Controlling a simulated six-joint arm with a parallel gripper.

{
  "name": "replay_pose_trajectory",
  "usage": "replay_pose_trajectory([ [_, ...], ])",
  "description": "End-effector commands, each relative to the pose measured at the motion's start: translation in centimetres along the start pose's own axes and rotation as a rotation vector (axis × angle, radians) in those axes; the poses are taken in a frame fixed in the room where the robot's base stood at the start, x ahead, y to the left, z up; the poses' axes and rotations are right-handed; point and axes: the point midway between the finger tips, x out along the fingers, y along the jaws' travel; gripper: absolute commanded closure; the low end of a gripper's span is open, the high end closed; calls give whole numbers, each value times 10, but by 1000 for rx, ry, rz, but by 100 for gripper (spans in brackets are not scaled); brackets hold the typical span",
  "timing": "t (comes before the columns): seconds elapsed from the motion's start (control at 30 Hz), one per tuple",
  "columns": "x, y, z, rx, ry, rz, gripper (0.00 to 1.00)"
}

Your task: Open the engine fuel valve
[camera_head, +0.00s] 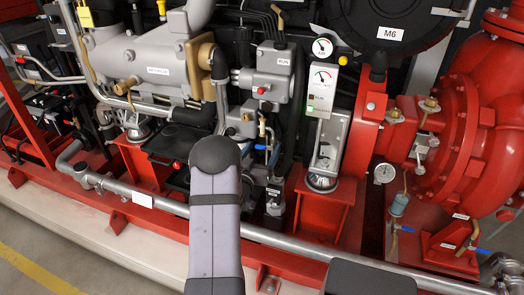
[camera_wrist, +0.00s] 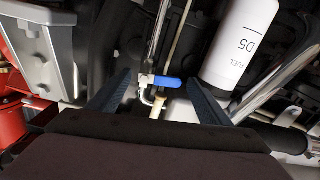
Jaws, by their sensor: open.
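A small valve with a blue lever handle (camera_wrist: 166,82) shows in the middle of the wrist view. Its lever lies roughly sideways, with a metal body at its left end and a pipe below. My gripper (camera_wrist: 159,77) is open, with one dark finger on each side of the valve in the picture. Neither finger clearly touches the lever, and I cannot tell the depth between them. A white cylinder marked "D5 FUEL" (camera_wrist: 241,42) is just right of the valve. In the head view my arm blocks the middle, and the gripper is hidden there.
Pipes and rods run close behind the valve in the wrist view. A slanting metal pipe (camera_wrist: 283,72) lies beyond the right finger. In the head view, a long grey pipe (camera_head: 292,240) crosses the front, with a red pump (camera_head: 487,130) at the right.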

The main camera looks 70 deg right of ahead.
Motion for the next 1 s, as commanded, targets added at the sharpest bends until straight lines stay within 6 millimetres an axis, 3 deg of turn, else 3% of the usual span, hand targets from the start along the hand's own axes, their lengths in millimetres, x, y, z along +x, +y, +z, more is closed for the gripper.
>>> replay_pose_trajectory([
  [0.27,-12,-1,0,-1,-2,-2,28],
  [0.7,-64,-1,0,0,-1,-1,28],
  [1.0,-73,0,0,0,0,0,28],
])
